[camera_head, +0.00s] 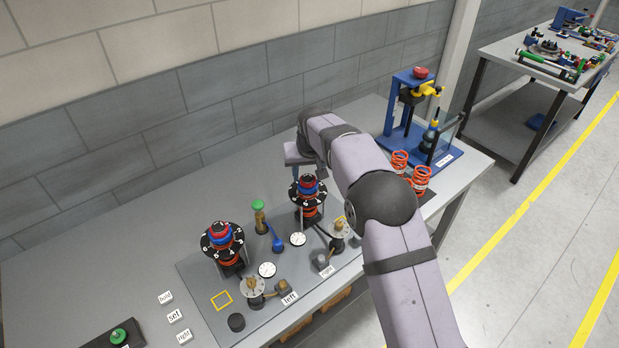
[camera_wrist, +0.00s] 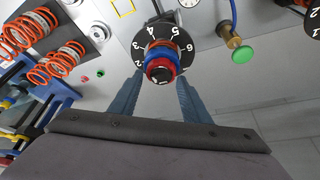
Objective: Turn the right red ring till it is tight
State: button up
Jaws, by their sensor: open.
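The right red ring (camera_head: 308,180) sits near the top of the right upright unit, by a blue ring and above a black numbered dial (camera_head: 297,196). In the wrist view the red ring (camera_wrist: 159,67) lies beside the blue ring (camera_wrist: 170,48), over the numbered dial (camera_wrist: 142,72). My gripper (camera_wrist: 161,84) is open, its two blue-grey fingers on either side of the red ring and apart from it, as far as I can tell. In the head view my gripper (camera_head: 296,168) is partly hidden by my arm, just behind the right unit.
A similar left unit (camera_head: 222,242) stands at front left. A green-knobbed valve (camera_head: 257,206) stands between the units. White gauges (camera_head: 297,239), orange springs (camera_head: 400,160) and a blue press stand (camera_head: 405,105) are nearby. The table's back left is clear.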

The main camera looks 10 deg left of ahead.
jog(key=shift+r+n+y+p, duration=0.1)
jog(key=shift+n+y+p, duration=0.35)
jog(key=shift+n, duration=0.75)
jog(key=n+g+y+p, duration=0.1)
jog(key=n, duration=0.3)
jog(key=shift+n+g+y+p, duration=0.45)
jog(key=shift+n+g+p, duration=0.2)
jog(key=shift+n, duration=0.75)
jog(key=shift+r+n+g+p, duration=0.1)
jog(key=shift+n+g+p, duration=0.15)
jog(key=shift+n+p, duration=0.75)
jog(key=shift+p, duration=0.4)
jog(key=shift+f, duration=0.2)
